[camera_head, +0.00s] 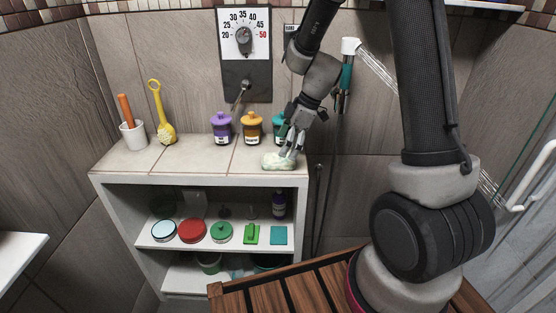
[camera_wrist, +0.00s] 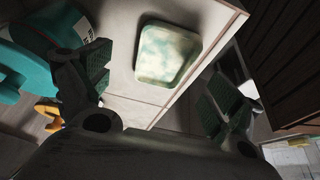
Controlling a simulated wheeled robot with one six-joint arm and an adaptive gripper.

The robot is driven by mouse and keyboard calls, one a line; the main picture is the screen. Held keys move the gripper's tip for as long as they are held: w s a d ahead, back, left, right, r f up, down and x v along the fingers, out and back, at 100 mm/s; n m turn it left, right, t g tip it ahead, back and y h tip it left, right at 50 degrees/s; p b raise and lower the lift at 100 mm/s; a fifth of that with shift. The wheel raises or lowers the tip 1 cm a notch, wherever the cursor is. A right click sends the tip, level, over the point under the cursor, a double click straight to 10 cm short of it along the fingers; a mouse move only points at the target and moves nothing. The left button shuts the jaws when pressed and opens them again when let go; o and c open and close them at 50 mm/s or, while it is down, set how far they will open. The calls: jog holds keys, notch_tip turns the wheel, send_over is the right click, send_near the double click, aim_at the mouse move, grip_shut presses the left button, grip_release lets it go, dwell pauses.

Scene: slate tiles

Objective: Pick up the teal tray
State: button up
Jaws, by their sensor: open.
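A small tray (camera_head: 276,162) with a marbled pale teal and white surface lies on the tiled shelf top, near its front right corner. In the wrist view the tray (camera_wrist: 167,55) is a rounded square seen from above, lying between and beyond my finger pads. My gripper (camera_head: 292,147) is just above the tray, pointing down, and hides part of its back edge. In the wrist view my gripper (camera_wrist: 160,88) has its two fingers spread wide with nothing between them. I cannot tell whether a fingertip touches the tray.
A teal jar (camera_wrist: 62,25) stands close beside my left finger in the wrist view. A yellow-orange jar (camera_head: 252,127) and a purple jar (camera_head: 221,127) stand to its left. A flat teal square (camera_head: 279,235) lies on the lower shelf. The shelf top (camera_head: 205,160) left of the tray is clear.

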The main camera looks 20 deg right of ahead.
aim_at(280, 162)
jog(key=x, duration=0.4)
jog(key=shift+s+d, duration=0.1)
jog(key=shift+s, duration=0.2)
jog(key=c, duration=1.1)
